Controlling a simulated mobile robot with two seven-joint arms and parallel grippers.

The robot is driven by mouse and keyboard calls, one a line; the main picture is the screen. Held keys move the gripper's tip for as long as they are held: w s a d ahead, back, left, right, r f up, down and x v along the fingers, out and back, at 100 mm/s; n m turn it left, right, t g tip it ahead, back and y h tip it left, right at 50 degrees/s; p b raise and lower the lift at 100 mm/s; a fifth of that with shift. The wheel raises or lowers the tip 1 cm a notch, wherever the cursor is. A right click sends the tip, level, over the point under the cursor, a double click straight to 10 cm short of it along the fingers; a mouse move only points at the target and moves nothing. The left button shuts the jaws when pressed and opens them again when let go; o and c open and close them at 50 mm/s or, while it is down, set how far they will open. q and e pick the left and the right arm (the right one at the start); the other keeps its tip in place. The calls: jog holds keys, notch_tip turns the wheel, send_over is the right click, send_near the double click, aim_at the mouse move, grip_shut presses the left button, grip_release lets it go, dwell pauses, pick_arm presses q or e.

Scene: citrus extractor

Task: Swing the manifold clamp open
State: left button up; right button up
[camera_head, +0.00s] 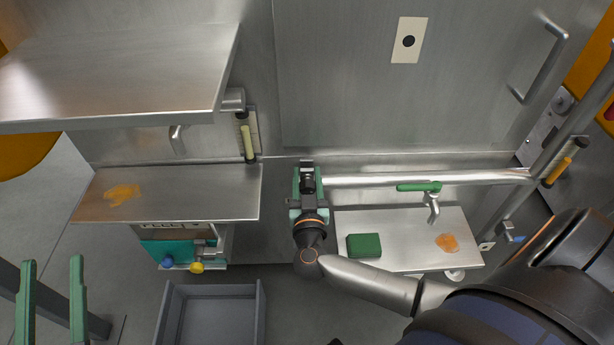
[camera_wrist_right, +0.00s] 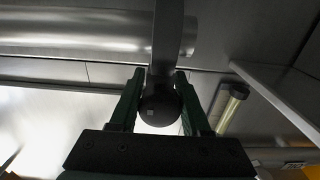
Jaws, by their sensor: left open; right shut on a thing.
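The manifold pipe (camera_head: 440,177) runs level across the steel front in the head view, and also shows at the top of the right wrist view (camera_wrist_right: 80,35). The clamp's metal lever (camera_wrist_right: 167,40) crosses near the pipe's end and ends in a dark round knob (camera_wrist_right: 160,106). My right gripper (camera_head: 307,187) is at the pipe's left end, its green fingers shut on the knob, one on each side. The gripper hides most of the clamp in the head view. My left gripper (camera_head: 51,265) is open and empty at the lower left, far from the clamp.
A green-handled tap (camera_head: 418,187) hangs below the pipe, above a steel tray (camera_head: 400,222) with a green block (camera_head: 363,245) and orange pulp (camera_head: 447,243). A steel shelf (camera_head: 225,190) is to the left. A grey bin (camera_head: 173,315) stands below.

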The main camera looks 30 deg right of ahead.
grip_shut()
dwell(0.8)
